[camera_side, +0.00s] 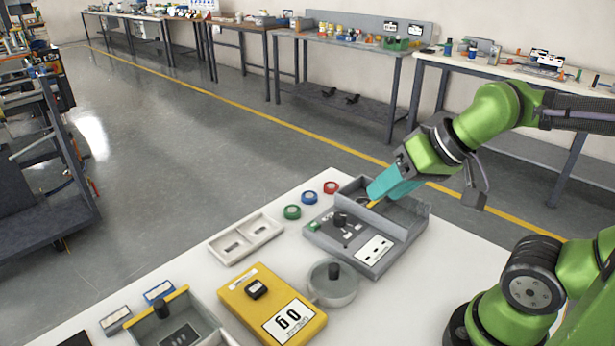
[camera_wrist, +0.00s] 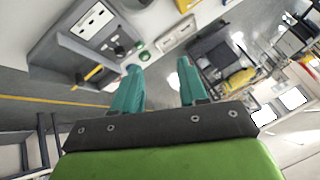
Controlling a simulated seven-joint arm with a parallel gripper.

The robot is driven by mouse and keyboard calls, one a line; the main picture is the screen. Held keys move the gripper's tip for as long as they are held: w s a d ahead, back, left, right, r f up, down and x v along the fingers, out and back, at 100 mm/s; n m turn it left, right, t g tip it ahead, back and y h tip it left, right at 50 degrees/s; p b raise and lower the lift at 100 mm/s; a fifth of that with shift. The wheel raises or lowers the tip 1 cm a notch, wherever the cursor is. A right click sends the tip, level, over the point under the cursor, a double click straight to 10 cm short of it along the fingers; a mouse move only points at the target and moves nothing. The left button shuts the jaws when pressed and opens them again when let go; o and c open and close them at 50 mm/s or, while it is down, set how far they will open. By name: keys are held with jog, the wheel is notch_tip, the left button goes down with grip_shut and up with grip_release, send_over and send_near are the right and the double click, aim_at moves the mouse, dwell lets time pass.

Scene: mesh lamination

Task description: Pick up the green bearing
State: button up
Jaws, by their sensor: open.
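The green bearing (camera_side: 292,212), a short ring with a pale centre, lies flat on the white table in the side view, left of the grey fixture. It appears in the wrist view (camera_wrist: 144,56) just beyond the left finger. A blue bearing (camera_side: 309,197) and a red bearing (camera_side: 330,187) lie in a row behind it. My gripper (camera_side: 376,193) has teal fingers and hangs above the fixture's far side, to the right of the bearings and apart from them. In the wrist view its fingers (camera_wrist: 158,66) are spread with nothing between them.
The grey fixture (camera_side: 343,262) with raised walls, a yellow bar and a black knob stands right of the green bearing. A pale two-slot tray (camera_side: 231,252) is at its left. A round grey pot (camera_side: 333,293) and yellow scale (camera_side: 243,297) stand nearer the camera.

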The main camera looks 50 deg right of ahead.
jog(key=o, duration=0.7)
